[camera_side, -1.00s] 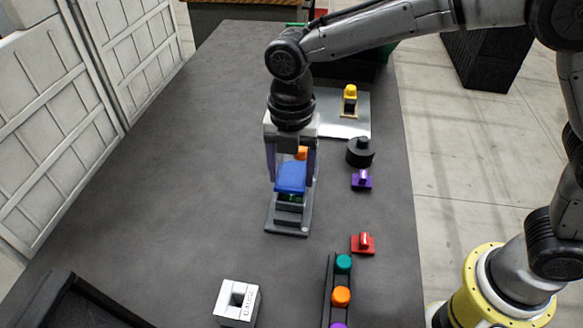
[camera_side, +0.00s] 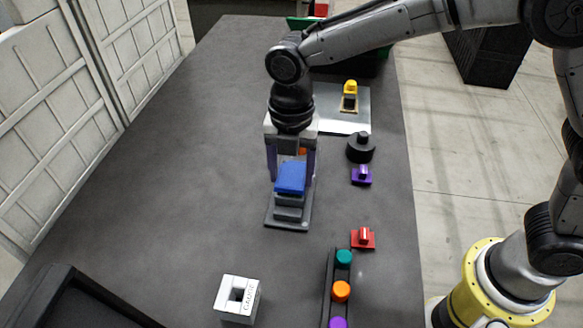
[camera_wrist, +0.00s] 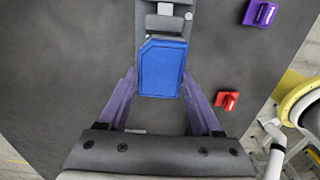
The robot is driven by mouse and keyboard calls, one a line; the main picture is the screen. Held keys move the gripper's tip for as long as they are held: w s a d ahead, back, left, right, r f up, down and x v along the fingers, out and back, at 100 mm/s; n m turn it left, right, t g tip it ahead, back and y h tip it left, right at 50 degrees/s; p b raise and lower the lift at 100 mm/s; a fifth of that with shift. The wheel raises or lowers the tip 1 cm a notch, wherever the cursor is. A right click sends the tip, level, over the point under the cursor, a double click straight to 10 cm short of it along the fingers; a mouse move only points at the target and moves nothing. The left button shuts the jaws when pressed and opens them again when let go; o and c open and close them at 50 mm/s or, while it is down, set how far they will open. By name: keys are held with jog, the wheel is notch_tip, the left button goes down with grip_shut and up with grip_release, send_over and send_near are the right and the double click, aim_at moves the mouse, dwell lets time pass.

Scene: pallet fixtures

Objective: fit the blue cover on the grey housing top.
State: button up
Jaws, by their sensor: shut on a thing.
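The blue cover (camera_side: 291,178) is between the purple fingers of my gripper (camera_side: 291,172), which is shut on it. The cover sits over the grey housing on the stepped grey fixture (camera_side: 288,222), and I see no clear gap under it from the side. Whether it is fully seated I cannot tell. In the wrist view the cover (camera_wrist: 162,68) shows its flat top, with one cut corner, between the fingertips (camera_wrist: 159,76). The cover hides most of the housing top.
A purple piece (camera_side: 362,176), a black round part (camera_side: 360,150) and a red piece (camera_side: 363,239) lie to the right. A rack with coloured knobs (camera_side: 341,291) and a white gauge block (camera_side: 238,298) are in front. The table left of the fixture is clear.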

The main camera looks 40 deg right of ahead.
jog(key=shift+f, duration=0.55)
dwell(0.4)
jog(key=o, duration=1.4)
jog(key=shift+c, duration=1.1)
jog(key=shift+r, duration=0.15)
jog(key=shift+r, duration=3.9)
